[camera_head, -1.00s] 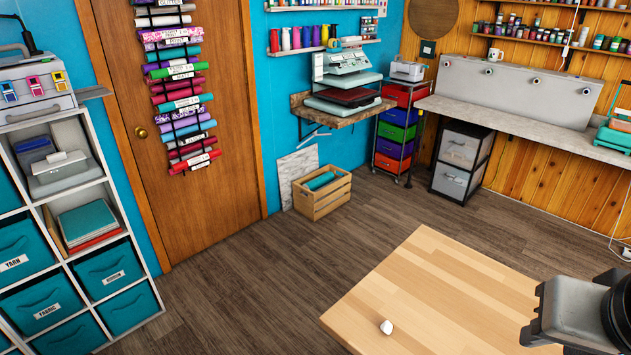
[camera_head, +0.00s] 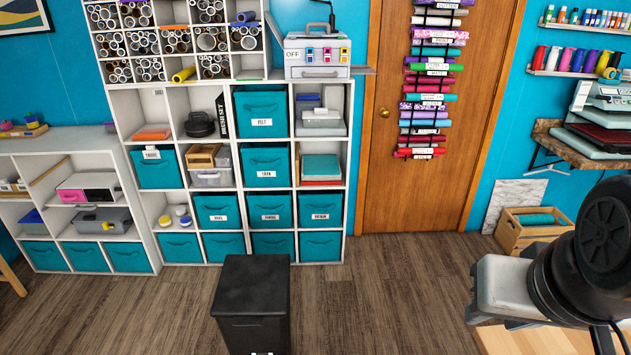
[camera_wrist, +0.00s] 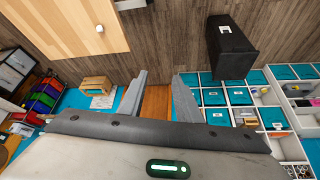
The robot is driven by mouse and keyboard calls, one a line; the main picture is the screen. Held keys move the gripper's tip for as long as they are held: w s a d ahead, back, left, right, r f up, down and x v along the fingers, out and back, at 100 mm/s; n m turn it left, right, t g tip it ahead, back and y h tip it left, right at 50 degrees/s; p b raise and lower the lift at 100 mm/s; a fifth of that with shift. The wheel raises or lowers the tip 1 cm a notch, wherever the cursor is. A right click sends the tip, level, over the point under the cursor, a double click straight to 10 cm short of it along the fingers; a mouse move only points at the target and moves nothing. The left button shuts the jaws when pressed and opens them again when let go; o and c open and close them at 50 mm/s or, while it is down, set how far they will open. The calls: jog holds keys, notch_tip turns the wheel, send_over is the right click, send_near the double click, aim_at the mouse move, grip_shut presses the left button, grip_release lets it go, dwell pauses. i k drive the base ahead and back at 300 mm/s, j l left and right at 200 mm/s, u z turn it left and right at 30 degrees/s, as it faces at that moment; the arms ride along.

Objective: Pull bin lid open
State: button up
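A black bin (camera_head: 250,318) stands on the wood floor at the bottom middle of the head view, in front of the white shelves. Its flat top, the lid (camera_head: 252,282), looks closed. In the wrist view the bin (camera_wrist: 231,48) appears upside down at the upper right. My gripper (camera_wrist: 159,75) shows there with its two fingers apart and nothing between them. It is well away from the bin and not touching it.
A white cube shelf (camera_head: 282,190) with teal bins stands behind the black bin. A light wood table (camera_head: 520,342) is under my arm at the lower right, also in the wrist view (camera_wrist: 60,25). A wooden crate (camera_head: 530,232) stands by the wall. The floor around the bin is clear.

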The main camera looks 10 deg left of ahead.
aim_at(250, 288)
jog(key=u, duration=1.5)
jog(key=i+j+u, duration=0.15)
jog(key=i+u, duration=0.5)
jog(key=i, duration=0.25)
